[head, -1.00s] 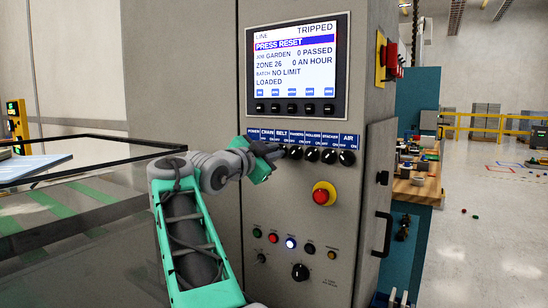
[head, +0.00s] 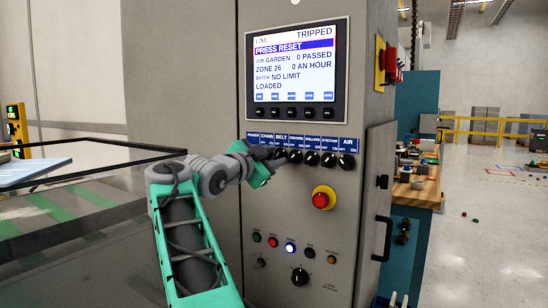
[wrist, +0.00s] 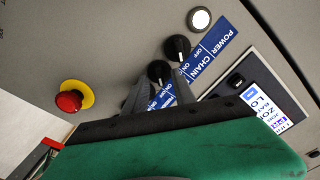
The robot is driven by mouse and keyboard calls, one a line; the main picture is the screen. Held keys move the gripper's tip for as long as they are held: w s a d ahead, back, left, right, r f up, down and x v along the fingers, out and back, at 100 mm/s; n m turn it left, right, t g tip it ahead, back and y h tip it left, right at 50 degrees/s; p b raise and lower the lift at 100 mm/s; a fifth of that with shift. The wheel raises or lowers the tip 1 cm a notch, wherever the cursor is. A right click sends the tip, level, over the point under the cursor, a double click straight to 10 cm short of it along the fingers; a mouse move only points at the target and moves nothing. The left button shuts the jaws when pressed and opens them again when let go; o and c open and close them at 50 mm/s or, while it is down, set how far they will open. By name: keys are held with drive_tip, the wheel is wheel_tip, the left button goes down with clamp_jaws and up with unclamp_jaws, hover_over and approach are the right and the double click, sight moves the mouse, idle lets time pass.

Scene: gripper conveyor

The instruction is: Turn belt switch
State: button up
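The belt label (head: 281,137) is in the row of blue labels on the grey cabinet, third from the left. Contact with a knob cannot be told.
More black knobs (head: 311,158) continue right. A screen (head: 295,66) above reads TRIPPED, PRESS RESET. A red emergency button (head: 322,198) is below right, with small buttons (head: 290,247) and a dial (head: 300,276) lower. A door handle (head: 383,234) protrudes at right. A glass-sided enclosure (head: 80,215) stands left.

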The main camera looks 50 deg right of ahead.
drive_tip(key=a, duration=0.7)
drive_tip(key=shift+s+a, duration=0.3)
drive_tip(key=shift+s, duration=0.05)
